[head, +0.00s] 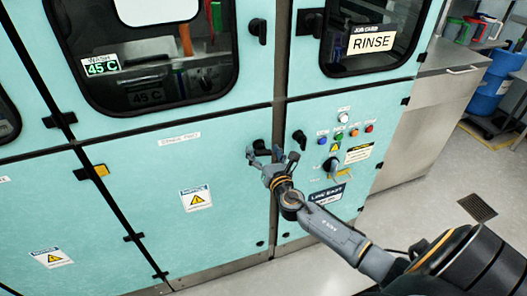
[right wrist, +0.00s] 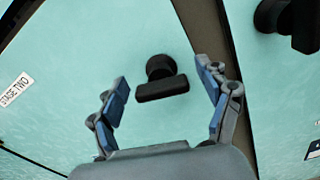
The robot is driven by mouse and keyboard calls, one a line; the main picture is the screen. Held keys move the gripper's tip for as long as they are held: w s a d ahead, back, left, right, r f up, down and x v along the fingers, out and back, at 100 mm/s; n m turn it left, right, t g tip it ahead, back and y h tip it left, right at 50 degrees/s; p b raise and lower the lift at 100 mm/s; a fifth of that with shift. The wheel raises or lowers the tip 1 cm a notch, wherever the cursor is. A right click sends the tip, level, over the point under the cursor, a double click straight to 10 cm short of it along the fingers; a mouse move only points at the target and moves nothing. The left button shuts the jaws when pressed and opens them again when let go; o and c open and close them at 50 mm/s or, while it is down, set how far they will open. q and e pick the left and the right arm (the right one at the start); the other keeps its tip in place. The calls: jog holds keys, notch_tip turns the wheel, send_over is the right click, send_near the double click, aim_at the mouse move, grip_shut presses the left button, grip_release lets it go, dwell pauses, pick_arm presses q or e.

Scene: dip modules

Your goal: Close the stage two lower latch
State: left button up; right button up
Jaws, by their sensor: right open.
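The stage two lower latch is a black knob with a short bar handle (right wrist: 162,88) on the pale teal lower panel (head: 222,165). In the right wrist view its bar lies nearly level, slightly tilted. In the head view the latch (head: 259,146) is partly hidden behind my right gripper (head: 266,155). My right gripper is open, with its blue-padded fingers on either side of the latch in the right wrist view. I see no clear contact. My left gripper is not in view.
A second black latch (head: 299,137) sits just right of the dark panel seam, near coloured buttons (head: 346,133) and a rotary switch (head: 331,163). A "STAGE TWO" label (right wrist: 16,89) is to the left. Another latch (head: 258,28) is above. The floor at right is open.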

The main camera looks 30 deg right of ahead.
jog(key=c, duration=1.2)
jog(key=shift+m, duration=0.3)
jog(key=m+b, duration=0.2)
jog(key=shift+d+f+m, duration=0.1)
jog(key=shift+m, duration=0.2)
jog(key=m+b, duration=0.1)
jog(key=m, duration=0.3)
jog(key=shift+d+m, duration=0.1)
jog(key=shift+m, duration=0.2)
jog(key=m+b, duration=0.1)
jog(key=m, duration=0.2)
jog(key=shift+f+m, duration=0.1)
jog(key=shift+m, duration=0.2)
jog(key=shift+d+f+m+b, duration=0.1)
jog(key=shift+m+b, duration=0.25)
jog(key=shift+m, duration=1.65)
